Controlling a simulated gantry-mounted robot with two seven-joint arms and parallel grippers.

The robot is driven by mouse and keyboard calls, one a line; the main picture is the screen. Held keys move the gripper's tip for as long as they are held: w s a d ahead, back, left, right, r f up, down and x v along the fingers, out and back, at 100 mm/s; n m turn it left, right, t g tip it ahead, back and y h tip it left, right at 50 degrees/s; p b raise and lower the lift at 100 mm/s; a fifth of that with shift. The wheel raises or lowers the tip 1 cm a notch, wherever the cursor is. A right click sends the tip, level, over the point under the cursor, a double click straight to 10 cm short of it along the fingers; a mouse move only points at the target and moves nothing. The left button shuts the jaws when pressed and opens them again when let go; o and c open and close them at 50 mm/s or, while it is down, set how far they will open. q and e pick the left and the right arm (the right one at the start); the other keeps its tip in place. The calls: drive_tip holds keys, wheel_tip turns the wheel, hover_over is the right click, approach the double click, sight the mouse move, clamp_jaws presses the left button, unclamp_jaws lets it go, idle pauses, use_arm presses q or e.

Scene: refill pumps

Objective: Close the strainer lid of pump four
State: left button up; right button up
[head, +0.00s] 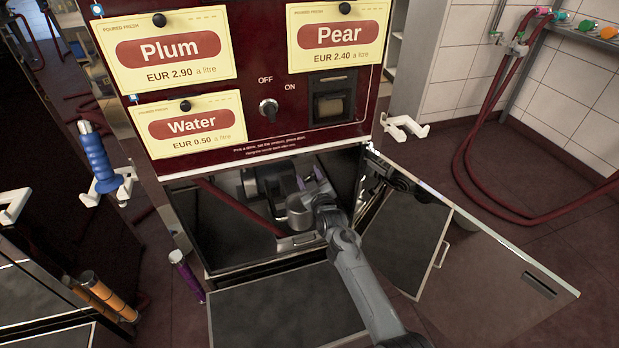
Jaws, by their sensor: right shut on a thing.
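The pump cabinet stands in the middle with its lower compartment (215,225) open and dark inside. My right gripper (302,190) is inside this compartment, at the end of my grey arm that comes in from the bottom right. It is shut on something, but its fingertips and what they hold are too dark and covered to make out. A small pale purple part (317,181) shows right beside the gripper. I cannot clearly tell the strainer lid apart from the dark parts there, nor whether it is open. My left gripper is not in view.
The cabinet door (500,270) is swung out to the right. A dark panel (270,312) lies below the opening. A dark red pipe (240,207) slants inside. A switch (268,108) and price signs are above. Red hoses (470,130) hang at the right wall.

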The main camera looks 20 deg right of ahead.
clamp_jaws()
drive_tip(key=shift+a, duration=0.1)
drive_tip(key=shift+a+f+n+p, duration=0.15)
drive_tip(key=shift+a+n, duration=0.3)
drive_tip(key=shift+n, duration=0.15)
drive_tip(key=shift+a+f+n+p, duration=0.1)
drive_tip(key=shift+a+n+p, duration=0.05)
drive_tip(key=shift+a+n, duration=0.4)
drive_tip(key=a+f+n, duration=0.1)
drive_tip(key=n, duration=0.1)
drive_tip(key=a+f+n+b, duration=0.1)
drive_tip(key=a+n, duration=0.1)
drive_tip(key=shift+w+a+f+n, duration=0.1)
drive_tip(key=shift+a+f+n, duration=0.1)
drive_tip(key=shift+n, duration=0.15)
drive_tip(key=o, duration=1.1)
unclamp_jaws()
